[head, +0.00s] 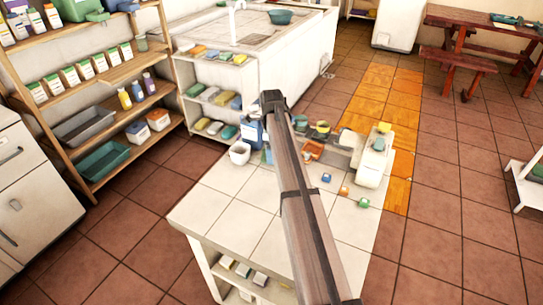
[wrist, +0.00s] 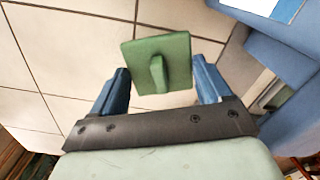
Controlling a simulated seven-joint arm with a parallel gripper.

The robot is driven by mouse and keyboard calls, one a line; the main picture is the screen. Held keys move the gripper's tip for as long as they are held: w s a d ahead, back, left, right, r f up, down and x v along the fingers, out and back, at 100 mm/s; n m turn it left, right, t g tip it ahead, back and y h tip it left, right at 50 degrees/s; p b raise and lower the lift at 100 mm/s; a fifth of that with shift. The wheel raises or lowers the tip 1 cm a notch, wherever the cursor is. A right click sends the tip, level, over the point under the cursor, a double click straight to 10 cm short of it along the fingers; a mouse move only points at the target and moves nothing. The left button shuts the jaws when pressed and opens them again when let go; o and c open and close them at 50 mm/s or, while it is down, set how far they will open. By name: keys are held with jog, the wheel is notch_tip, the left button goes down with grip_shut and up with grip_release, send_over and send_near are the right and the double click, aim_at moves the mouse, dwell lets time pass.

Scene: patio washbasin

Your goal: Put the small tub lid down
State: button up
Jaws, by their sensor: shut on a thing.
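The small tub lid (wrist: 178,50) is a green square plate with a raised grip in its middle, seen in the wrist view. My gripper (wrist: 163,78) has its blue fingers shut on the lid, one on each side. The pale tiled top (wrist: 65,60) lies beneath it; I cannot tell whether the lid touches it. In the head view my arm crosses the pale tiled table (head: 235,215), and the lid and my fingertips cannot be made out clearly.
A blue container (head: 251,132) and a white tub (head: 239,152) stand at the table's back left. The blue container is close on the right in the wrist view (wrist: 285,32). Small coloured pieces and a white device (head: 372,165) occupy the right. The table's front left is clear.

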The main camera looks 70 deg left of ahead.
jog(key=shift+f, duration=1.35)
jog(key=shift+f, duration=0.1)
jog(key=o, duration=1)
jog(key=shift+c, duration=0.2)
notch_tip(320, 180, up, 12)
jog(key=shift+r, duration=0.1)
